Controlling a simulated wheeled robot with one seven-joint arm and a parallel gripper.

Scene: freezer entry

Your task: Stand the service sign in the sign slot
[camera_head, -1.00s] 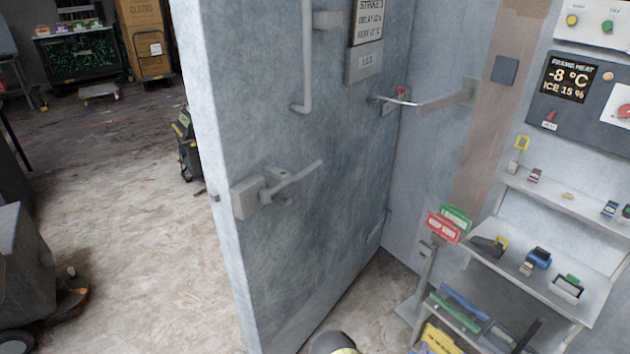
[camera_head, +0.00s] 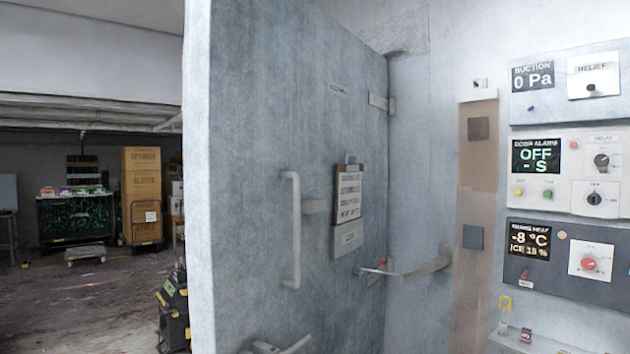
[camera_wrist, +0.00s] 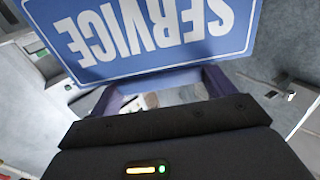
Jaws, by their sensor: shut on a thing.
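The blue service sign (camera_wrist: 150,36) with white SERVICE lettering fills the top of the wrist view. Its lettering is upside down in that picture, and its top part runs out of frame. My gripper (camera_wrist: 160,84) is shut on the sign along the sign's edge nearest the wrist. My gripper and the sign do not show in the head view. I cannot make out the sign slot in either current view.
A thick grey freezer door (camera_head: 270,180) stands open in the middle of the head view, with a long handle (camera_head: 292,228). A metal latch arm (camera_head: 410,272) juts between door and wall. Control panels (camera_head: 567,165) line the right wall above a shelf (camera_head: 530,343). Floor shows at left.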

